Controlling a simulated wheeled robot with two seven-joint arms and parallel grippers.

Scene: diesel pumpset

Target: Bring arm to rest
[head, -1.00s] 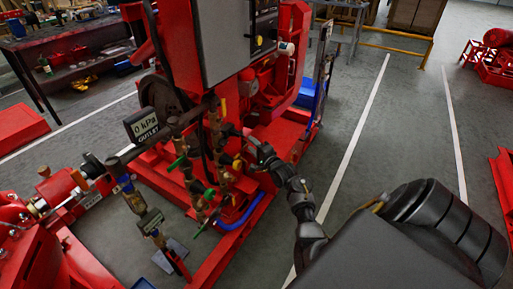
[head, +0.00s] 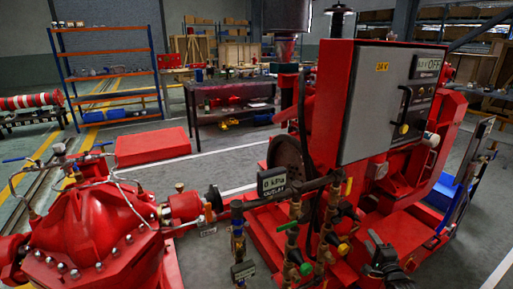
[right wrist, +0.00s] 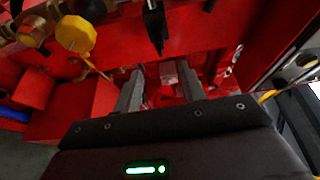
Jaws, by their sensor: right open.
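My right gripper (head: 374,246) is low at the right of the head view, in front of the red pumpset frame and just right of the valve pipework (head: 300,240). In the right wrist view its two grey fingers (right wrist: 160,82) stand apart with nothing held between them. Red metal parts of the pumpset lie behind the fingers. A yellow knob (right wrist: 75,34) and brass fittings are at the upper left of that view. I cannot tell whether the gripper touches the machine. My left gripper is not in view.
The grey control cabinet (head: 385,105) stands above my right gripper. The gauge marked OUTLET (head: 272,182) is on the pipe to its left. A large red pump (head: 95,235) fills the lower left. Grey floor is open behind, before the workbench (head: 232,92).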

